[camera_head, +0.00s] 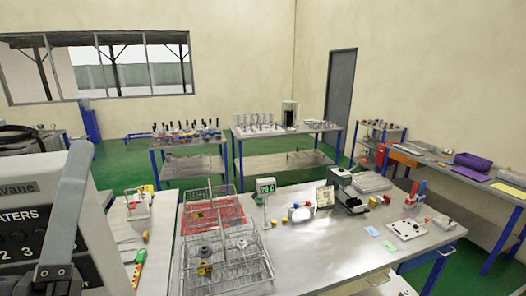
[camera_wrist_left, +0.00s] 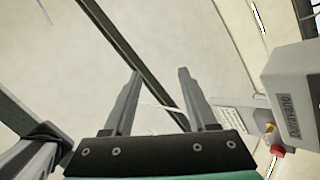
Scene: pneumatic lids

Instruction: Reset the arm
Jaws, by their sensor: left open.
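In the left wrist view my left gripper (camera_wrist_left: 160,72) points away from the camera with its two dark fingers apart. Nothing is between them. Behind the fingers is a pale, blurred surface crossed by a dark diagonal bar. In the head view a grey part of my left arm (camera_head: 68,210) stands at the lower left edge, in front of a pale labelled machine (camera_head: 25,225). The fingertips cannot be made out there. My right gripper is in neither view.
A grey box with a red knob (camera_wrist_left: 277,150) lies close right of the fingers in the wrist view. More benches stand behind.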

